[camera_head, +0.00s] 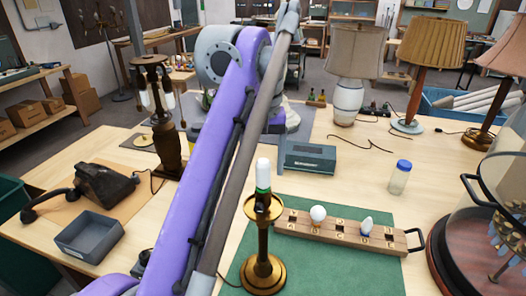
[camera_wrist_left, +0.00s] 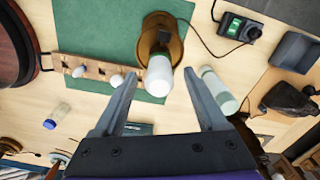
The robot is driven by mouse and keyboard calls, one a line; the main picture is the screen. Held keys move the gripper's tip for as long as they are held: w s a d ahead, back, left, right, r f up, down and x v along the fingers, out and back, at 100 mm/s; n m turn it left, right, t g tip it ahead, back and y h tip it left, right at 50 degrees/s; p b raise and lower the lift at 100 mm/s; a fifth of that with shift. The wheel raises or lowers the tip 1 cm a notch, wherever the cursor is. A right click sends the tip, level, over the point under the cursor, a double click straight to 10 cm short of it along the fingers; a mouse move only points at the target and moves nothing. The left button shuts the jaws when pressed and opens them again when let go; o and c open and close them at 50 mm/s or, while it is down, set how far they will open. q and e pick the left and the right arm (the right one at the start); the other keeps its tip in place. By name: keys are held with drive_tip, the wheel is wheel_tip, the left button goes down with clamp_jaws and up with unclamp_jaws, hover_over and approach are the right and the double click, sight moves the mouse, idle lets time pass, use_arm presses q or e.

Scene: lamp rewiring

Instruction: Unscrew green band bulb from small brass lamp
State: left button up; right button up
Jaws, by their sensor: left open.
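The small brass lamp (camera_head: 262,238) stands upright on a green mat (camera_head: 340,262) in the head view. The white bulb with a green band (camera_head: 263,176) sits upright in its top. In the left wrist view the bulb (camera_wrist_left: 159,74) shows above the lamp's round brass foot (camera_wrist_left: 172,30). My left gripper (camera_wrist_left: 161,73) is open, with one finger on each side of the bulb in this view and visible gaps to both. How far the fingertips are from the bulb in depth I cannot tell. My right gripper is not in view.
A wooden lettered rack (camera_head: 296,231) holding a round bulb (camera_head: 318,214) and another bulb (camera_head: 366,224) stands right of the lamp. A blue-capped jar (camera_head: 400,177) and a large glass dome (camera_head: 500,200) are further right. A pale cylinder (camera_wrist_left: 218,90) lies beside my finger in the wrist view.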

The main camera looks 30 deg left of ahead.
use_arm(q)
drive_tip(key=shift+f, duration=0.7)
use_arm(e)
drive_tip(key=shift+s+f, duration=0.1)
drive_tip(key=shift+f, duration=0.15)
use_arm(q)
clamp_jaws()
drive_tip(key=shift+r+n, duration=0.15)
drive_tip(key=shift+n, duration=0.95)
drive_tip(key=n+p, duration=0.1)
drive_tip(key=n, duration=0.2)
drive_tip(key=shift+n, duration=1.4)
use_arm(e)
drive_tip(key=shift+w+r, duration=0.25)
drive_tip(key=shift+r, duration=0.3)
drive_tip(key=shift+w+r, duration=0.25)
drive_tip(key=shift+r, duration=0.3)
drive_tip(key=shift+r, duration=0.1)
